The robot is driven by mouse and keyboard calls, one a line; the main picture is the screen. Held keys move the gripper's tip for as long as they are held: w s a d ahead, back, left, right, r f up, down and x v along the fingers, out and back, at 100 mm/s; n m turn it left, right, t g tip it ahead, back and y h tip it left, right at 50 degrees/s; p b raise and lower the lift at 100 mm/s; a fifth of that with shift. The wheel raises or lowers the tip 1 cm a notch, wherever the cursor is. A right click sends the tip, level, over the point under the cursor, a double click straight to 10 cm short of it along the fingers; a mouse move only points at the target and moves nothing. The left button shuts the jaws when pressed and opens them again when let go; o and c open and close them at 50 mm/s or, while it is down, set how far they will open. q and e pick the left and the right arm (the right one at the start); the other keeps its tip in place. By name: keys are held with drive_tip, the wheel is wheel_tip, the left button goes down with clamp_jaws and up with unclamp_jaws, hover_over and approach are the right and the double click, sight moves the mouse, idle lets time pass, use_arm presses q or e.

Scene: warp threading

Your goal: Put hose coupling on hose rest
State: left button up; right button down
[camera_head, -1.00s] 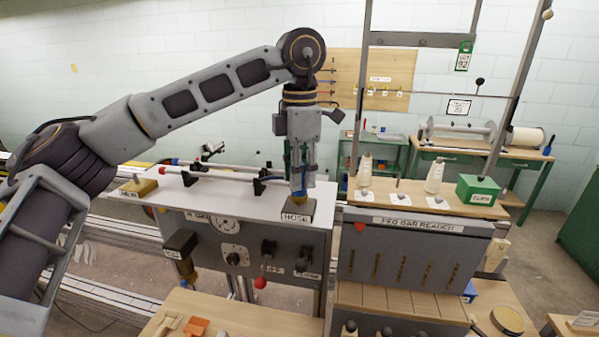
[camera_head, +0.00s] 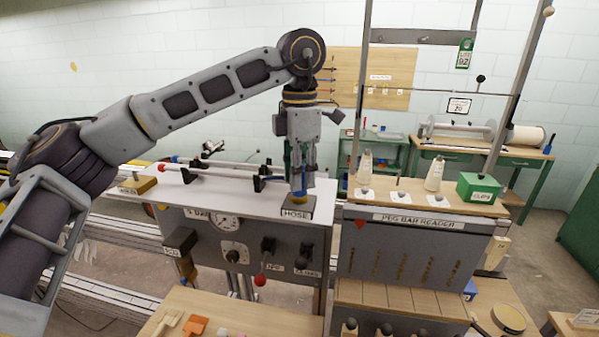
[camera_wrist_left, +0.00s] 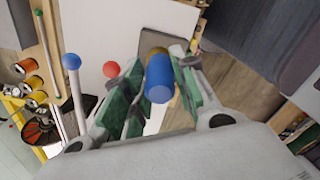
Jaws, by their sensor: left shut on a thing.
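The hose coupling (camera_wrist_left: 159,80) is a blue cylinder with a yellow end, upright between the green-padded fingers of my left gripper (camera_wrist_left: 155,95) in the left wrist view. In the head view my left gripper (camera_head: 299,180) points straight down over the hose rest (camera_head: 297,210), a dark block labelled HOSE at the right front corner of the white-topped cabinet. The coupling's yellow lower end (camera_head: 299,198) is at the top of the rest. I cannot tell whether it is fully seated. My right gripper is not in view.
A rod with dark brackets (camera_head: 225,171) lies along the white top (camera_head: 240,205) behind and left of the gripper. The peg bar reader (camera_head: 410,250) stands close on the right, with cones and a green box (camera_head: 480,188) on its shelf.

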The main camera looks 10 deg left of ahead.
use_arm(q)
drive_tip(key=shift+f, duration=0.2)
drive_tip(key=o, duration=0.9)
drive_tip(key=shift+o, duration=0.2)
drive_tip(key=shift+r, duration=0.15)
wheel_tip(320, 180, up, 12)
idle(0.6)
idle(0.5)
